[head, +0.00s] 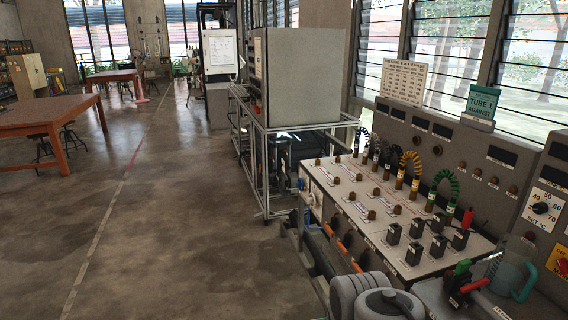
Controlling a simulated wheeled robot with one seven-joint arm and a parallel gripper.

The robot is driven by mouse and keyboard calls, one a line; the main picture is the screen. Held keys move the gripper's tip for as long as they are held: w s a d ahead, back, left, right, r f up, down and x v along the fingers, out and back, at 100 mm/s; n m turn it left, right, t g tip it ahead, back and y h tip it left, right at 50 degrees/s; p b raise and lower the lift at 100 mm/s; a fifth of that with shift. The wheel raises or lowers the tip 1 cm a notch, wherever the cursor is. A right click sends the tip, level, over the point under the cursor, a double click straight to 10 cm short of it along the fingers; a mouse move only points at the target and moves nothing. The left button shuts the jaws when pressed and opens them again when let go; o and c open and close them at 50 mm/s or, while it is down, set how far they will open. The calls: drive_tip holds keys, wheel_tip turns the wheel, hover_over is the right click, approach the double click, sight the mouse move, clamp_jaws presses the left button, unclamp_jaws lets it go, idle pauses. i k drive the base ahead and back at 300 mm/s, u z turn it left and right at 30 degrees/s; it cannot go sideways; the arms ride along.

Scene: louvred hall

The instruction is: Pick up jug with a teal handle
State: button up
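The jug (506,276) is a clear, see-through vessel at the lower right of the head view. Its teal handle (527,284) is on its right side. It stands upright on the bench surface, to the right of the sloping test panel. Its lower part is partly hidden by red and black items in front of it. My gripper cannot be made out in this view, and nothing is seen touching the jug.
Red and green handled items (463,284) stand just left of the jug. The test panel (395,215) carries black blocks and coiled cables. A dial panel (543,208) rises behind the jug. Grey rounded parts fill the bottom centre. Open floor (150,220) lies left.

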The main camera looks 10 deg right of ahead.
sight(514, 256)
drive_tip(key=z, duration=1.7)
drive_tip(key=k, duration=0.9)
drive_tip(key=i, duration=0.8)
drive_tip(key=u, duration=1.15)
drive_tip(key=i, duration=0.5)
drive_tip(key=u, duration=0.55)
